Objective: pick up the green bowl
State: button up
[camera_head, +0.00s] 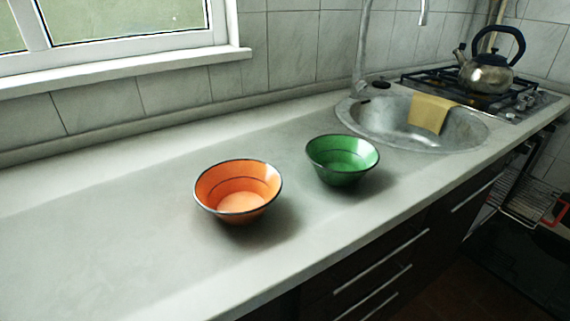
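A green enamel bowl (342,160) with a dark rim stands upright on the pale countertop (90,250), just left of the sink. It looks empty. An orange enamel bowl (238,190) with a dark rim stands upright to its left and a little nearer, with a gap of bare counter between the two. The orange bowl also looks empty. My gripper is not in view.
A round metal sink (395,128) with a yellow cloth (430,113) on its edge and a tap (362,55) lies behind and right of the green bowl. A kettle (489,73) stands on the stove (520,101). The counter's left side is clear.

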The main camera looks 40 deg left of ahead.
aim_at(341, 160)
jog(key=u, duration=1.4)
